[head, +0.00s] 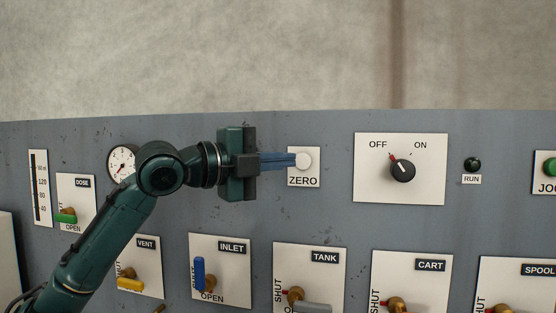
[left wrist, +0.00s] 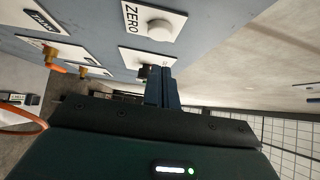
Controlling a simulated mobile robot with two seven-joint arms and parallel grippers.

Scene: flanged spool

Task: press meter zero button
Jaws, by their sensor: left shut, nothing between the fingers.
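The ZERO button (head: 304,161) is a round white cap on a white plate (head: 303,182) marked ZERO, on the grey panel. It also shows in the left wrist view (left wrist: 160,29), uncovered and apart from my fingertips. My left gripper (head: 292,160) is shut and empty, its blue fingers pointing right. In the head view the fingertips overlap the plate's left edge and end right beside the cap; the depth gap is hard to judge. In the left wrist view the fingertips (left wrist: 161,72) lie below the button, over the neighbouring plate. My right gripper is not in view.
A dial gauge (head: 122,161) is partly behind my left arm. An OFF/ON knob (head: 402,170) and a dark RUN lamp (head: 473,164) are right of the button. Valve handles, including a blue INLET one (head: 199,274), line the lower panel. The wall above the panel is bare.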

